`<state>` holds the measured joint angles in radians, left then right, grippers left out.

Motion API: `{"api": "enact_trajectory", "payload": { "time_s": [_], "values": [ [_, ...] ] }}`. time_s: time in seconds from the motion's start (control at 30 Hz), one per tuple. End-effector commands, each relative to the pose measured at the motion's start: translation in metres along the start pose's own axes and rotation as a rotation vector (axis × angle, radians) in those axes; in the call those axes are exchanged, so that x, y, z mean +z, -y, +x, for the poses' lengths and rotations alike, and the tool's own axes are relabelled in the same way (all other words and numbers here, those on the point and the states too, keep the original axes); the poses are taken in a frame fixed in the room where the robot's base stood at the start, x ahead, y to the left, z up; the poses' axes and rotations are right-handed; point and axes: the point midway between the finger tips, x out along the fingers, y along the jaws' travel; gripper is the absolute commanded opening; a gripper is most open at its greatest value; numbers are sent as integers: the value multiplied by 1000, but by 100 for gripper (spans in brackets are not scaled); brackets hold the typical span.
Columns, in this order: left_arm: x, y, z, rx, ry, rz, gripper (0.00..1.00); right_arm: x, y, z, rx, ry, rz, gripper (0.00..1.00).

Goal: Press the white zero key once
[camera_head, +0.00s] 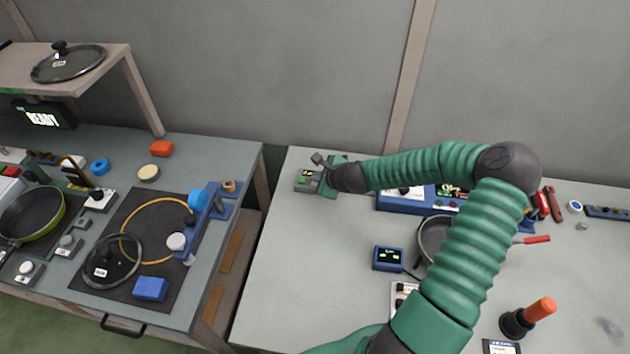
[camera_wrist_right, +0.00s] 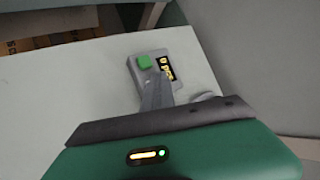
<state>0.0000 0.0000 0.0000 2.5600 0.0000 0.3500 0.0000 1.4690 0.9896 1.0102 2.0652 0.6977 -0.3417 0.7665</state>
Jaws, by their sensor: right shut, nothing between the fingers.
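A small grey device (camera_head: 308,181) sits at the far left corner of the right table. In the right wrist view the device (camera_wrist_right: 134,72) shows a green key (camera_wrist_right: 144,62) and a dark display (camera_wrist_right: 166,68) with yellow characters, seemingly starting with a 0. I see no white key on it; my fingers cover its near part. My right gripper (camera_head: 318,159) is shut and empty, its fingertips over the device. In the wrist view the gripper (camera_wrist_right: 156,92) overlaps the device's near part; I cannot tell whether it touches. My left gripper is not in view.
A blue instrument box (camera_head: 393,204) and a grey pan (camera_head: 433,234) lie right of the device, partly behind my right arm. A small blue display box (camera_head: 388,258) stands nearer. The right table (camera_head: 290,270) is bare at its left front. A gap separates it from the left table.

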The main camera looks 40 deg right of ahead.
Motion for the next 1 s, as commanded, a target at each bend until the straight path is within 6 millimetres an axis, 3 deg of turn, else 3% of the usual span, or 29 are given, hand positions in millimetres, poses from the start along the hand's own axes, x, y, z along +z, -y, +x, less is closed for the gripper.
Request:
{"api": "enact_trajectory", "payload": {
  "time_s": [0.23, 0.63, 1.0],
  "values": [
    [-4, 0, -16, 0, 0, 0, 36, 8, 8, -12, 0, 0, -1, 0],
    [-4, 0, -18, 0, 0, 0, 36, 10, 9, -13, 0, 0, 0, 0],
    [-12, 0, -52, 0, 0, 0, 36, 29, 28, -40, 0, 0, -1, 0]
  ]
}}
